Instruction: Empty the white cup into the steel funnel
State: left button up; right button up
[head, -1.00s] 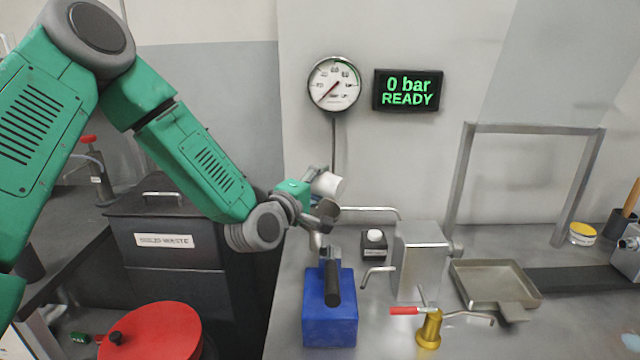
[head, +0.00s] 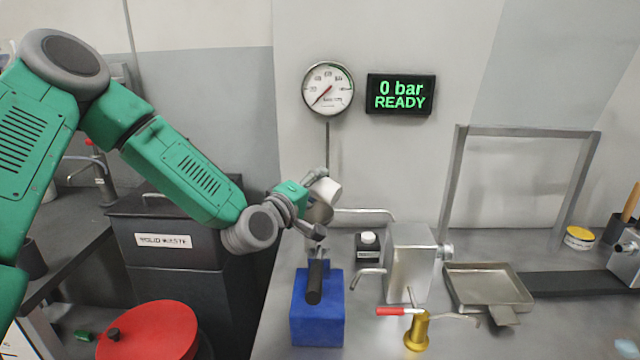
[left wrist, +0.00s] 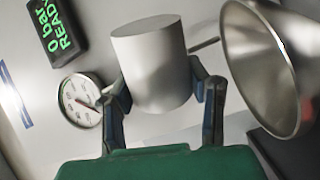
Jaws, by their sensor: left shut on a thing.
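The white cup (head: 326,190) is held in my left gripper (head: 317,184), above the blue block. In the left wrist view the cup (left wrist: 152,68) sits between the two fingers of the gripper (left wrist: 158,88), which are shut on its sides. The cup looks tilted in the head view; its contents are not visible. The steel funnel (head: 319,212) is just below the cup in the head view, partly covered by the gripper. In the left wrist view its wide mouth (left wrist: 262,70) is right of the cup, apart from it in the picture. My right gripper is not in view.
A blue block (head: 318,325) with a black handle stands below the funnel. A solid-waste bin (head: 165,250) and red lid (head: 150,335) are left.

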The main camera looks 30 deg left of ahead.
pick_arm(q)
jog(key=m+p, duration=0.1)
jog(key=m, duration=0.3)
jog(key=shift+f, duration=0.15)
jog(key=shift+a+f+m, duration=0.1)
jog(key=shift+f+m, duration=0.1)
jog(key=shift+m, duration=0.8)
jog(key=shift+f+m, duration=0.1)
jog(key=shift+m, duration=0.8)
jog(key=shift+d+m, duration=0.3)
jog(key=shift+m, duration=0.6)
jog(key=shift+d+m, duration=0.2)
jog(key=shift+m, duration=0.9)
jog(key=m, duration=0.3)
jog(key=shift+d+r, duration=0.25)
jog(key=shift+d, duration=0.1)
jog(key=shift+r+p, duration=0.75)
jog(key=shift+p, duration=0.05)
jog(key=shift+a+r+p, duration=0.8)
jog(key=shift+r+p, duration=0.1)
jog(key=shift+r, duration=0.15)
jog(key=shift+d+r+p, duration=0.2)
jog(key=shift+r+p, duration=0.15)
jog(key=shift+r, duration=0.2)
jog(key=shift+d+r, duration=0.35)
jog(key=shift+d, duration=0.1)
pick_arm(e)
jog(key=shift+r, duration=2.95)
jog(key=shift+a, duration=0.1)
